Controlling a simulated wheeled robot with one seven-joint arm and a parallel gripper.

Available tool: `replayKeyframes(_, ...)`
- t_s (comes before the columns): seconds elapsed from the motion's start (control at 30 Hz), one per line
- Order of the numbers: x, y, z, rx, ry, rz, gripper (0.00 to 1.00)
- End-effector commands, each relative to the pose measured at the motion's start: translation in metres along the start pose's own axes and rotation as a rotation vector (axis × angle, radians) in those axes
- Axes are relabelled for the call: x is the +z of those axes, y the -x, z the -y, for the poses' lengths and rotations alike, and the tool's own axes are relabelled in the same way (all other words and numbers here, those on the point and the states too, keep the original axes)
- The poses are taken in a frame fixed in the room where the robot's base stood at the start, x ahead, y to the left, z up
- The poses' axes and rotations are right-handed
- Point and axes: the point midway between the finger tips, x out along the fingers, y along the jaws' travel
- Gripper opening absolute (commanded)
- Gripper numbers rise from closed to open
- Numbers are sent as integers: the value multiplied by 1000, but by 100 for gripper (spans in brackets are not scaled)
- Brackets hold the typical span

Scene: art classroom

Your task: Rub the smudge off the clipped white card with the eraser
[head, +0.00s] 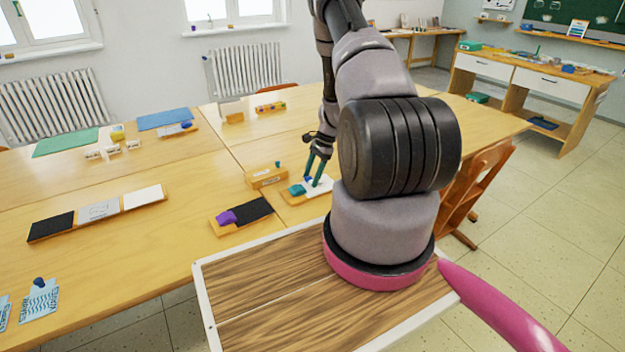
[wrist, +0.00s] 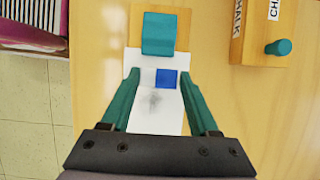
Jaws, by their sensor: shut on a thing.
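A white card (wrist: 145,122) lies on a small wooden board (wrist: 184,42), held at one end by a teal clip (wrist: 159,34). A faint grey smudge (wrist: 154,101) shows on the card between my fingers. My gripper (wrist: 159,76) is shut on an eraser with a blue part (wrist: 167,79) and a paler end, held over the card between the clip and the smudge. I cannot tell whether the eraser touches the card. In the head view my gripper (head: 315,178) points down over the card (head: 322,188), beside the teal clip (head: 297,190).
A wooden chalk box (head: 267,177) with a teal peg stands close behind the board. A dark pad with a purple item (head: 227,217) lies to the left. Further left is a tray of black, grey and white panels (head: 98,211). The table between is clear.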

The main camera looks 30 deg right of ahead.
Motion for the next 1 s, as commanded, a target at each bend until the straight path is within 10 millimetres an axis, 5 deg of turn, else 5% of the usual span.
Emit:
replayKeyframes(0.6, 20, 57, 2, -3, 4, -3, 17)
replayKeyframes(1.0, 23, 64, 1, -2, 3, -2, 17)
